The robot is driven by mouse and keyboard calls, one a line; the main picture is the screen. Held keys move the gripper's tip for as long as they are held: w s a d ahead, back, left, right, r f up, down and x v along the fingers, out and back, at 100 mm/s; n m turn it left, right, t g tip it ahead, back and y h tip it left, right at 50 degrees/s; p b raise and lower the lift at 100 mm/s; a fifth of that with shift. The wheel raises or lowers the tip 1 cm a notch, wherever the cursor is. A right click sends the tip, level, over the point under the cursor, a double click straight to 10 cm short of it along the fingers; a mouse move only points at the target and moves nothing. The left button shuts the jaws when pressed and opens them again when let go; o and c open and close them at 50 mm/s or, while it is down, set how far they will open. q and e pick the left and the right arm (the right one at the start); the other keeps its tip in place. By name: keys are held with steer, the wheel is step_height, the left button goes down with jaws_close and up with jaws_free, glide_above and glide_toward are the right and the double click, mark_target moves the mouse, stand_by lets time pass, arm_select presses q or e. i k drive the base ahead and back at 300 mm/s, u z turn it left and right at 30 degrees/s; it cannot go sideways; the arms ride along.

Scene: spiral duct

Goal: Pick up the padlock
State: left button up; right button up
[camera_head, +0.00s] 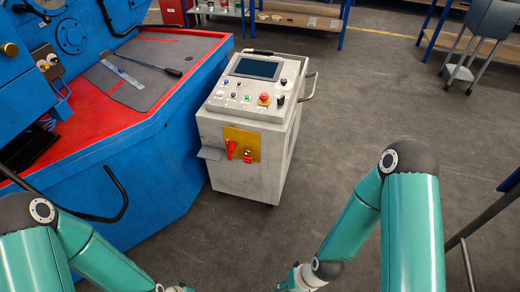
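A grey control cabinet (222,174) stands in the middle of the view. On its front is a yellow plate (243,138). A small red item (231,149) hangs at the plate's left side, and a red knob-like item (247,156) sits low on the plate. Either may be the padlock; they are too small to tell. My two teal arms come in from the bottom left and bottom right, well short of the cabinet.
A blue machine with a red-edged bed (190,46) stands close at the cabinet's left. A small metal shelf (209,153) juts from the cabinet's left side. Floor is clear to the cabinet's right. A blue-legged workbench (300,15) stands behind, and a grey stand (490,25) at far right.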

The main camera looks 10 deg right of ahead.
mark_target(248, 159)
steer(key=z, duration=0.2)
steer(key=i, duration=1.35)
steer(key=u, duration=0.45)
